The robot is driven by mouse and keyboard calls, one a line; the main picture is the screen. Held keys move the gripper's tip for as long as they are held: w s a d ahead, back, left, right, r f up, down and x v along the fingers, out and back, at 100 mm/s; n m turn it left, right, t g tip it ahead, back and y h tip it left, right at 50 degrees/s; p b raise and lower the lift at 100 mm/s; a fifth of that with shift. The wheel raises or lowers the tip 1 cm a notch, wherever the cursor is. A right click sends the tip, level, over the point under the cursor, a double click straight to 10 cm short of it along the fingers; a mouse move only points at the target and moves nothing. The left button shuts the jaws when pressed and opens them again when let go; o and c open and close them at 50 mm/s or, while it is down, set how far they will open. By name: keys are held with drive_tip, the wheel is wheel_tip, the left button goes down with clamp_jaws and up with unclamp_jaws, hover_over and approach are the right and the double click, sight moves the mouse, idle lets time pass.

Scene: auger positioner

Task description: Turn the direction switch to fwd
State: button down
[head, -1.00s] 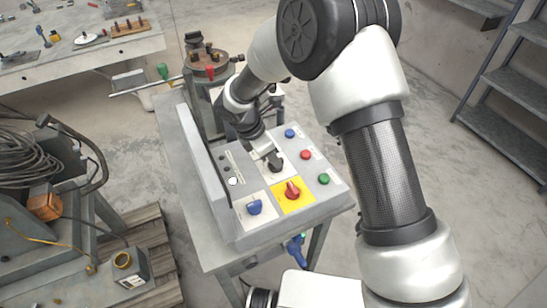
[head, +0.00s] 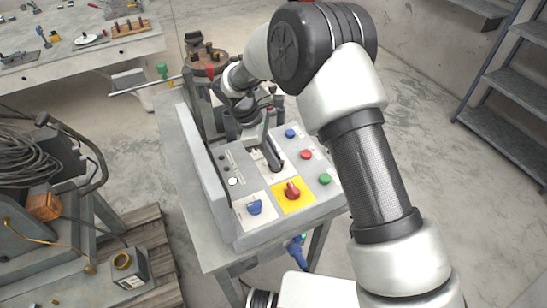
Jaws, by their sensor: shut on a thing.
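A grey control box (head: 235,228) on the bench carries several knobs and buttons. A dark switch (head: 277,166) sits on a pale plate in its upper middle; I take it to be the direction switch, though its label and pointing direction cannot be read. My gripper (head: 271,157) reaches down from the far side and is shut on this dark switch, tilted over it. The fingers and wrist hide part of the switch and plate. A red knob (head: 292,190) on a yellow plate and a blue knob (head: 254,207) on a white plate lie nearer, untouched.
Blue (head: 290,133), red (head: 306,155) and green (head: 325,179) buttons line the box's right side, close to the gripper. A raised grey panel (head: 203,165) borders the left. A round fixture (head: 207,66) stands behind.

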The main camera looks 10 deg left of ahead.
drive_tip(key=shift+w+m+g, duration=0.15)
drive_tip(key=shift+m+g, duration=0.35)
drive_tip(key=shift+m, duration=0.8)
drive_tip(key=shift+r, duration=0.1)
drive_tip(key=c, duration=1.8)
unclamp_jaws()
drive_tip(key=shift+o, duration=0.2)
drive_tip(key=v, duration=1.7)
drive_tip(key=shift+r, duration=0.2)
